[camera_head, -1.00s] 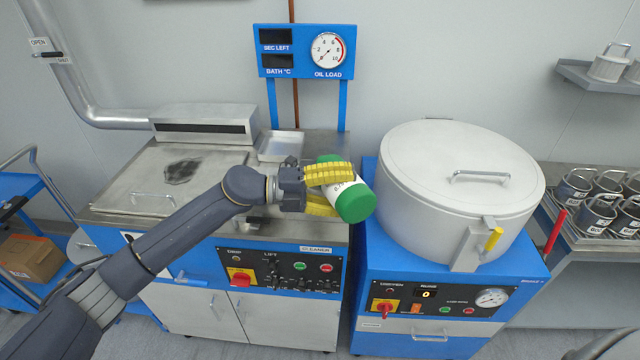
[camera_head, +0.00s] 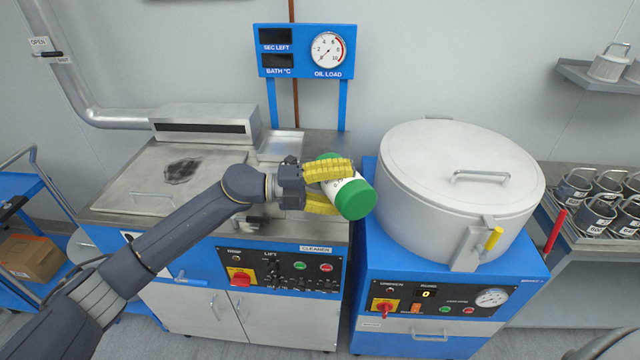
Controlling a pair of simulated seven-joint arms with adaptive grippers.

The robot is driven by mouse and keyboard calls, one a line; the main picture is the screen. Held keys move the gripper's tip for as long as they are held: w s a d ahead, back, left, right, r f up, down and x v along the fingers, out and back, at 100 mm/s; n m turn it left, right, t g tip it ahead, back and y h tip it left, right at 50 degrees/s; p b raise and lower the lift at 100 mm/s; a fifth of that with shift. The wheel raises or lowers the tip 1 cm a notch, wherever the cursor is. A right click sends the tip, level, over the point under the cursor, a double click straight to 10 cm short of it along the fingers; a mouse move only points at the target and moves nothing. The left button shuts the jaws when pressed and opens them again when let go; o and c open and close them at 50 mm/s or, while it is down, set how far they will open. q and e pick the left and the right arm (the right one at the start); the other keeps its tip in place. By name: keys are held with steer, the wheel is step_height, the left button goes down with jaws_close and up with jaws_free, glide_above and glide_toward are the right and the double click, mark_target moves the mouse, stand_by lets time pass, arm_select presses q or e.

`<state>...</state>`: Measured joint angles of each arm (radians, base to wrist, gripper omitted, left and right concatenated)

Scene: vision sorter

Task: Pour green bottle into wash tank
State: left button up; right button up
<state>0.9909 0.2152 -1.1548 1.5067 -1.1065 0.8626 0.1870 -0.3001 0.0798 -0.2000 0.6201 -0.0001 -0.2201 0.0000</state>
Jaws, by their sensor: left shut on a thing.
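The green bottle (camera_head: 357,197) has a green cap and a white label. My left gripper (camera_head: 330,186), with yellow finger pads, is shut on it and holds it tilted, cap toward the lower right. It hangs over the right edge of the cleaner machine, next to the round white vessel. The wash tank seems to be the cleaner (camera_head: 115,190) at left, its flat metal lid down with a dark stain on top. My right gripper is not in view; only a bit of an arm shows at the lower right corner.
The round white vessel (camera_head: 400,215) has its lid (camera_head: 455,150) shut. A small metal tray (camera_head: 282,146) lies behind the gripper. A gauge panel (camera_head: 305,50) stands at the back. Metal cups (camera_head: 573,187) stand on the right bench. A cart with a cardboard box (camera_head: 28,258) is at left.

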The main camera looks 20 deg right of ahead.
arm_select(q)
steer(key=shift+r+n, duration=0.4)
steer(key=shift+r, duration=0.15)
stand_by(0.9)
steer(key=shift+w+r+n+h, duration=0.1)
steer(key=shift+w+n+h, duration=0.35)
steer(key=shift+n, duration=0.35)
stand_by(0.7)
steer(key=shift+w+a+r+n+h, duration=0.1)
steer(key=shift+w+r+n+h, duration=0.2)
steer(key=shift+r+n, duration=0.2)
steer(key=shift+w+r+n+h, duration=0.15)
steer(key=shift+r+n+h, duration=0.1)
steer(key=shift+r+n, duration=0.25)
stand_by(0.6)
